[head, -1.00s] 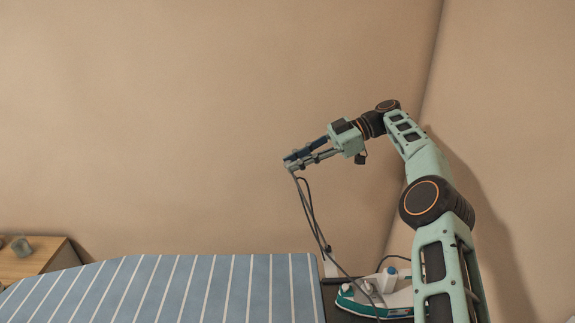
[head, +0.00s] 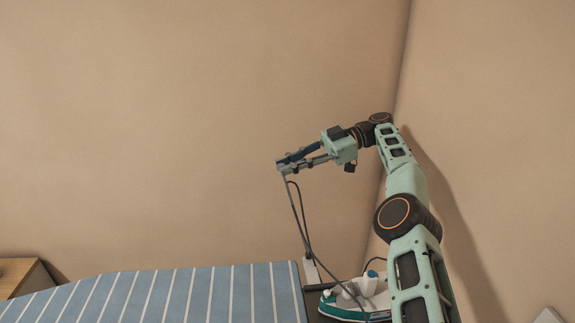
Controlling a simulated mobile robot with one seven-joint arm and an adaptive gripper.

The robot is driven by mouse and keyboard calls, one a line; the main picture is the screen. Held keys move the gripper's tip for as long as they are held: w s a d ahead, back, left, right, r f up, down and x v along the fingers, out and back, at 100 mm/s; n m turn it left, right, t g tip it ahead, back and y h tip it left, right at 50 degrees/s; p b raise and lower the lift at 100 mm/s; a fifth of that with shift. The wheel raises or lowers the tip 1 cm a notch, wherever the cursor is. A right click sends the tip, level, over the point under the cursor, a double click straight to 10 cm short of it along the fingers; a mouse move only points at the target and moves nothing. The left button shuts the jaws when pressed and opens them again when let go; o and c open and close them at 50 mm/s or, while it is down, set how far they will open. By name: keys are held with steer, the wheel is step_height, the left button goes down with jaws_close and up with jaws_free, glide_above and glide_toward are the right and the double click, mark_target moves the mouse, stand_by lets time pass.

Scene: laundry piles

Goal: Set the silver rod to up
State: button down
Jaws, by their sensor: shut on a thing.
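The silver rod (head: 294,211) is thin and rises from the right end of the striped ironing board (head: 205,292). It leans up and to the left, close to upright. My gripper (head: 282,165) is shut on the rod's top end, high above the board. The fingers hide the very tip of the rod. A dark cord (head: 302,216) hangs beside the rod and loops down toward the iron.
A white and teal iron (head: 345,302) sits on the dark rest at the board's right end, close to my arm. A wooden cabinet (head: 20,277) stands at the far left. Bare walls stand behind and to the right. The striped board top is clear.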

steer(key=shift+f, duration=0.1)
steer(key=c, duration=1.8)
jaws_free()
steer(key=shift+a, duration=0.15)
